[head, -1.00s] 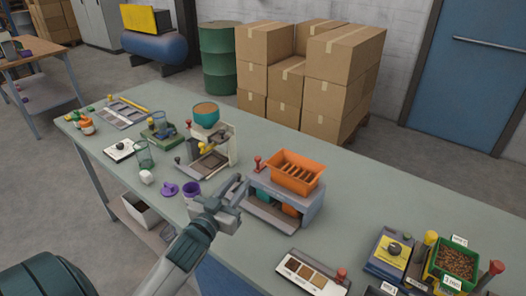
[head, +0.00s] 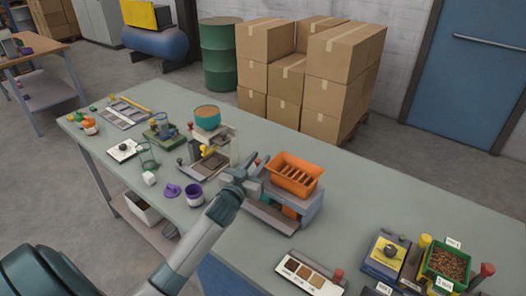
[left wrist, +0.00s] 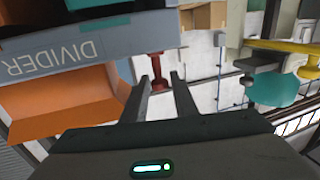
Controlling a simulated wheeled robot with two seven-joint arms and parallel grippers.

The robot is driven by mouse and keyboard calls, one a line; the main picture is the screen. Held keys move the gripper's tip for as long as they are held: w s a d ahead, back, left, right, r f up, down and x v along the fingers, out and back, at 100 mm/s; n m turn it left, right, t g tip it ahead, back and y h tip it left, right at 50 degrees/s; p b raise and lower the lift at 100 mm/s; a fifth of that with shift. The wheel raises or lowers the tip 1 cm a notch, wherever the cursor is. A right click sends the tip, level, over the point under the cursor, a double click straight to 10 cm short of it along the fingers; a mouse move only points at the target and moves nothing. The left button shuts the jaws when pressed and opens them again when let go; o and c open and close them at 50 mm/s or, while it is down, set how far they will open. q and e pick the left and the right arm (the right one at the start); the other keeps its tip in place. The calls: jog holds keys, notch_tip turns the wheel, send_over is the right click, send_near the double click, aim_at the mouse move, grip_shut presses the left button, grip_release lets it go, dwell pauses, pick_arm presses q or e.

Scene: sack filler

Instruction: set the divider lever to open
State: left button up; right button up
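The divider is a grey box (head: 290,215) with an orange slotted hopper (head: 295,175) on top. In the left wrist view its grey side (left wrist: 85,52), lettered DIVIDER, appears upside down at upper left. The red lever (left wrist: 157,68) stands out by the divider's side; in the head view it is mostly hidden behind my gripper. My left gripper (head: 246,164) is at the divider's left end. In the wrist view its two fingers (left wrist: 160,78) are apart and point at the red lever, with nothing clearly held. I cannot tell whether they touch it. My right gripper is out of view.
Left of the divider stands a filling machine with a teal bowl (head: 207,117), close to my gripper. A purple cup (head: 194,194) and a purple lid (head: 172,190) lie near the front edge. A sample board (head: 309,272) and a green bin (head: 447,265) are to the right.

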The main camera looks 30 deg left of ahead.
pick_arm(q)
jog(key=shift+w+a+p, duration=0.15)
jog(key=shift+w+p, duration=0.05)
jog(key=shift+w, duration=0.75)
jog(key=shift+w+a+p, duration=0.1)
jog(key=shift+w+p, duration=0.05)
jog(key=shift+w, duration=0.75)
grip_shut()
